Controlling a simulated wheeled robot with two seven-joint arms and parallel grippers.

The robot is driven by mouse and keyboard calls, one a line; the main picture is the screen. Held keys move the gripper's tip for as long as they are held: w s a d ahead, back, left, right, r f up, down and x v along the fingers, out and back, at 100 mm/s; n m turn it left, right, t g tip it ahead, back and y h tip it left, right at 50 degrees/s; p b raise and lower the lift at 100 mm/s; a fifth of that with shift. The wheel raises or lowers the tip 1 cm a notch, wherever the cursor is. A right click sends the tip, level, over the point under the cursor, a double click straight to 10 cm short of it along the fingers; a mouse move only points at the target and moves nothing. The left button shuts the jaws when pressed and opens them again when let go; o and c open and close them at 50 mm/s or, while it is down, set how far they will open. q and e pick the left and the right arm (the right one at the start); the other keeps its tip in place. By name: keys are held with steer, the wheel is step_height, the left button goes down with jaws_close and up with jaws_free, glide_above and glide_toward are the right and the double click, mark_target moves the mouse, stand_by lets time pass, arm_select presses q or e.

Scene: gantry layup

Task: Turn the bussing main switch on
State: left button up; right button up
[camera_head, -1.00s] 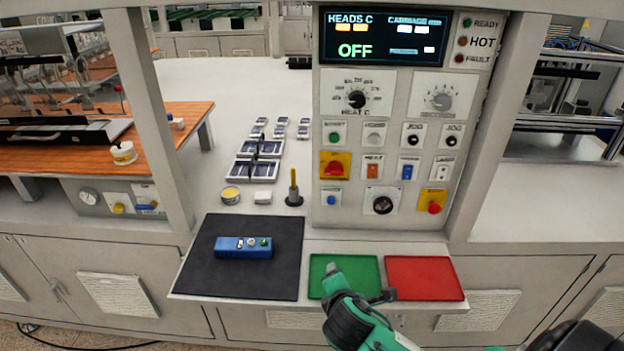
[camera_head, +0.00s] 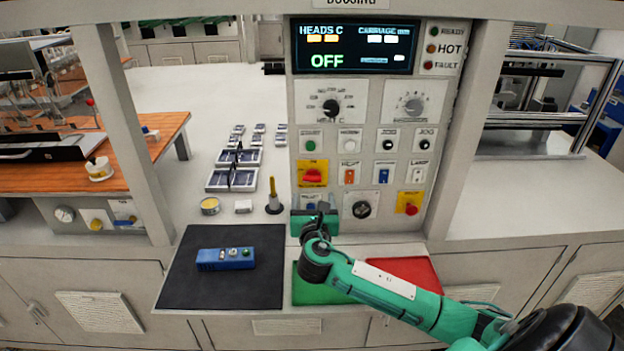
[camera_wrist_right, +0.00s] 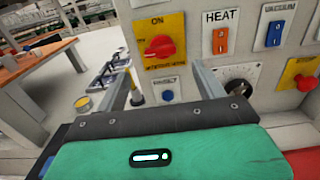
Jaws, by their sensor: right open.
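The main switch (camera_head: 313,176) is a red rotary handle on a yellow plate at the left of the control panel. In the right wrist view the handle (camera_wrist_right: 160,47) lies roughly sideways, below the word ON at the plate's top. The panel display (camera_head: 354,46) reads OFF in green. My right gripper (camera_head: 320,206) is in front of the panel, a little below the switch. In the wrist view its two fingers (camera_wrist_right: 162,82) are apart and empty, pointing at the panel below the switch, with no visible contact. My left gripper is not in view.
A blue pushbutton (camera_wrist_right: 167,95) sits just below the switch, between the fingers. A black knob (camera_head: 361,209) and a red button on yellow (camera_head: 410,203) are to the right. A yellow-handled tool (camera_head: 273,196) stands left of the panel. A blue control box (camera_head: 226,259) lies on the black mat (camera_head: 190,293).

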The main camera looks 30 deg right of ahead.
mark_target(312, 181)
steer(key=p+x, duration=0.2)
steer(key=x, duration=0.5)
steer(key=shift+d+r, duration=0.1)
steer(key=shift+w+d, duration=0.3)
steer(key=shift+w, duration=0.2)
steer(key=c, duration=1)
